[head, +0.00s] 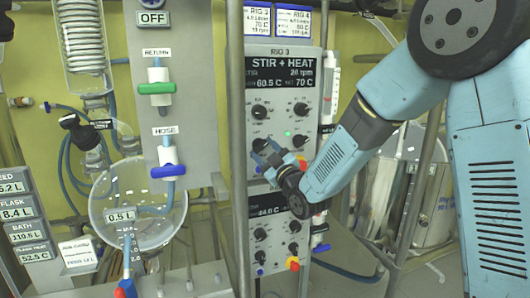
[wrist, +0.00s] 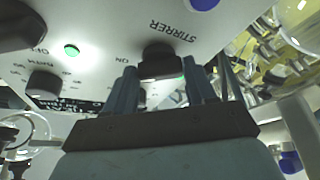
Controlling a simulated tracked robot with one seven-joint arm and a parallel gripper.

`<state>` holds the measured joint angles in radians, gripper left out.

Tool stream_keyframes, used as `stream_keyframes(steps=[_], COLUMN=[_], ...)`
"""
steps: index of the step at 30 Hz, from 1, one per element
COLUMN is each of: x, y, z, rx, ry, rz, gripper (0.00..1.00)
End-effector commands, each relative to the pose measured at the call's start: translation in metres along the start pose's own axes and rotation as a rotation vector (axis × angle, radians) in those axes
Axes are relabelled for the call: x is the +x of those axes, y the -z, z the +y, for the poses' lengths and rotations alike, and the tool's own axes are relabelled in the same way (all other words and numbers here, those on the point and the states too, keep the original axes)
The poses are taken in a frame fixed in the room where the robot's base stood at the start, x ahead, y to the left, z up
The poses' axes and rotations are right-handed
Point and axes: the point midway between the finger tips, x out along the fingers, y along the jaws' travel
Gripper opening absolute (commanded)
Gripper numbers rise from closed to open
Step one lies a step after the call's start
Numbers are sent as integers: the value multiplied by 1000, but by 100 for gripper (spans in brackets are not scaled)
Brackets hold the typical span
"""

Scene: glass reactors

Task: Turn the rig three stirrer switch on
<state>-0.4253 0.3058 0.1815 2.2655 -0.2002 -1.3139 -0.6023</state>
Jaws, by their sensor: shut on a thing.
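The rig three panel (head: 285,85) stands at the centre of the head view, with a "STIR + HEAT" display reading 20 rpm. My gripper (head: 266,150) is at the lower left of this panel, with its fingers against the face. In the wrist view, which shows the panel upside down, a dark knob, the stirrer switch (wrist: 160,62), is next to the word STIRRER. My gripper (wrist: 162,88) has a finger on each side of it and is shut on it. The word ON is beside the knob. My fingers hide the switch in the head view.
A green lamp (wrist: 71,50) is lit on the panel, with another dark knob (wrist: 45,84) near it. A second panel (head: 280,228) is just below my gripper. A grey upright pole (head: 238,150) runs close to the left. Glassware (head: 138,205) stands further left.

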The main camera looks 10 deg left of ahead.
Motion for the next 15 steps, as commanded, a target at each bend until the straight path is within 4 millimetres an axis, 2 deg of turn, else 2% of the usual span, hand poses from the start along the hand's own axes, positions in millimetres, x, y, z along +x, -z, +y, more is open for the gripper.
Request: stream_keyframes(steps=[15], x=[-2], y=[-3], z=[-5], rx=[108], ry=[-36], rz=[-9], gripper=[25])
